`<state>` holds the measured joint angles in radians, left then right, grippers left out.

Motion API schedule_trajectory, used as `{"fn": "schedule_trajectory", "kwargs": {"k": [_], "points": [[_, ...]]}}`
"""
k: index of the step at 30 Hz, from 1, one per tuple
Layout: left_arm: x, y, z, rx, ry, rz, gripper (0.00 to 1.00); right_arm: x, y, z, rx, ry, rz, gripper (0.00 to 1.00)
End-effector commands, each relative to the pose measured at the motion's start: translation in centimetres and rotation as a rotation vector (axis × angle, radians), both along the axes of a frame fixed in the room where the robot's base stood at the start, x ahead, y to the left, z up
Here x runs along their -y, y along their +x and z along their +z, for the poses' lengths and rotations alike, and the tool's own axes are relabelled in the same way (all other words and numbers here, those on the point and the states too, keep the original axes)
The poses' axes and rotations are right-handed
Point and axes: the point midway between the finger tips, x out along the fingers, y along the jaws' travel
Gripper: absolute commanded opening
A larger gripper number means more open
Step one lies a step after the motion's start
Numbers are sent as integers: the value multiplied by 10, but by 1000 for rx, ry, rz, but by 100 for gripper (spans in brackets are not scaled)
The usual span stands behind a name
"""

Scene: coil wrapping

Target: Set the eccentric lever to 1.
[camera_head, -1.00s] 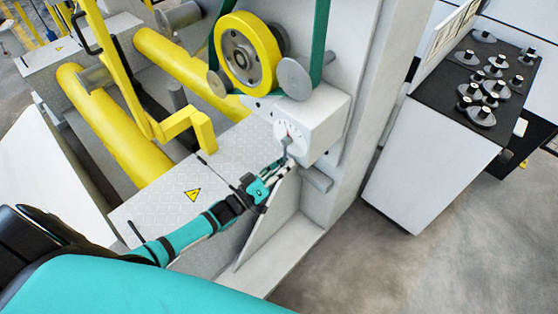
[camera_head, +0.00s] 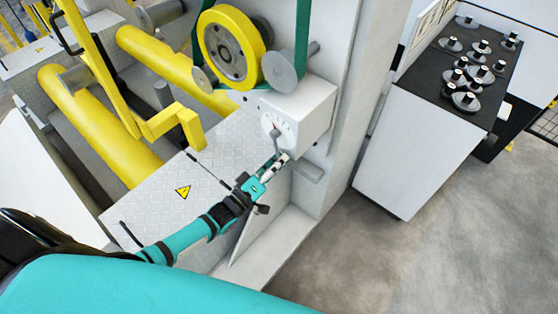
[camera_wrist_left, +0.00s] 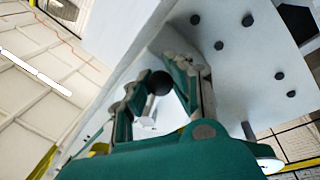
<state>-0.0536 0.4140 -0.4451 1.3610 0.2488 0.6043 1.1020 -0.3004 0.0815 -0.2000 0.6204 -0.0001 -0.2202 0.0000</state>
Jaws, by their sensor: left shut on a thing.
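The eccentric lever (camera_head: 276,141) is a short grey arm on the white round dial (camera_head: 287,128) at the front of a light grey box. It points downward; the dial's numbers are too small to read. My left gripper (camera_head: 278,162) is at the lever's lower end, just below the dial. In the left wrist view a black ball knob (camera_wrist_left: 160,83) sits between the fingertips of my left gripper (camera_wrist_left: 166,86), which is shut on it. The fingers partly hide the lever's end in the head view. My right gripper is not in view.
A yellow wheel (camera_head: 232,48) with green belt and grey rollers is above the box. A yellow bent bar (camera_head: 165,122) and yellow rollers (camera_head: 110,135) stand left. A tread plate (camera_head: 175,185) lies below. A cabinet (camera_head: 420,140) with black knobbed parts stands right, across open floor.

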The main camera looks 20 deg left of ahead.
Motion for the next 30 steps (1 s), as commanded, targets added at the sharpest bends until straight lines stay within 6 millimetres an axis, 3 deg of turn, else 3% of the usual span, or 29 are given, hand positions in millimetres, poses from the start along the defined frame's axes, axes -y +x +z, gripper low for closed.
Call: {"fn": "schedule_trajectory", "kwargs": {"k": [1, 2, 9, 20, 30], "points": [[0, -1, -1, -1, 1, 0, 0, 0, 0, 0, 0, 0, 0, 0], [0, -1, -1, -1, 1, 0, 21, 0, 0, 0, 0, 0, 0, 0], [0, 0, 0, 0, 1, -1, 52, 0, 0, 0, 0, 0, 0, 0], [-3, -7, -2, -2, 2, 0, 52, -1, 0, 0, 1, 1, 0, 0], [-29, -67, -15, -5, 2, 0, 52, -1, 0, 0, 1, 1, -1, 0]]}}
